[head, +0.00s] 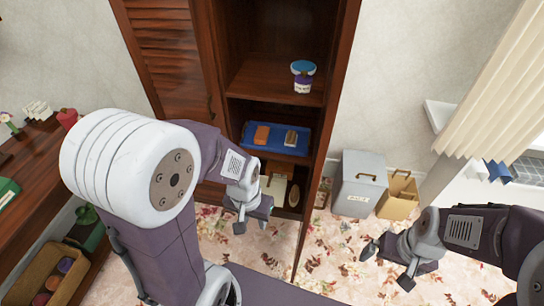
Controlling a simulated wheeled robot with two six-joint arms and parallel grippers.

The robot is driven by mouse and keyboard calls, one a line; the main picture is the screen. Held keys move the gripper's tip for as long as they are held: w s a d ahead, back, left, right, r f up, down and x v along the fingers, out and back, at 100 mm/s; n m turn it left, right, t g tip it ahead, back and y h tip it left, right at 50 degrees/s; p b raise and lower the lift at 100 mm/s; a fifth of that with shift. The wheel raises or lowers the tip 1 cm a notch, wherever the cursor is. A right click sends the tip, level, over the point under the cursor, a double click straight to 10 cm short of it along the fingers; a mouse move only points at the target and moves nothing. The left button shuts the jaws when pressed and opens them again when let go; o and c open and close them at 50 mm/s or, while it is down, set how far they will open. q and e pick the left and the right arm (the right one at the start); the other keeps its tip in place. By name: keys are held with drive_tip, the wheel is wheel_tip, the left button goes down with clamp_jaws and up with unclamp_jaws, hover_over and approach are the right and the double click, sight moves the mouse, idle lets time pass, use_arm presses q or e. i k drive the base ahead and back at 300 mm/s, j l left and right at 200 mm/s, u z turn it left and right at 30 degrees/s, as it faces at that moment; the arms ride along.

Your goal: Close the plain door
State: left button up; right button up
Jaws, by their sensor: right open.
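The plain door (328,115) is a dark reddish-brown wooden panel at the right side of a tall cabinet in the head view. It stands swung outward and I see it nearly edge-on, its lower end reaching over the floral carpet. The cabinet interior is exposed. My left gripper (250,226) is in front of the cabinet's lower opening, left of the plain door; its fingers look apart, with nothing between them. My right gripper (386,266) is open and empty over the carpet, right of the plain door and apart from it.
The louvred door (172,50) covers the cabinet's left side. Shelves hold a blue-lidded jar (303,76) and a blue tray (270,148) with small items. A grey bin (359,184) and a tan box (397,194) stand right of the cabinet. Carpet between door and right gripper is clear.

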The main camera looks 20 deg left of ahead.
sight(348, 12)
drive_tip(key=i+l+u, duration=0.25)
drive_tip(key=l+u, duration=0.55)
drive_tip(key=k+l, duration=0.15)
drive_tip(key=l, duration=0.15)
drive_tip(key=k+l+u, duration=0.15)
drive_tip(key=l, duration=0.15)
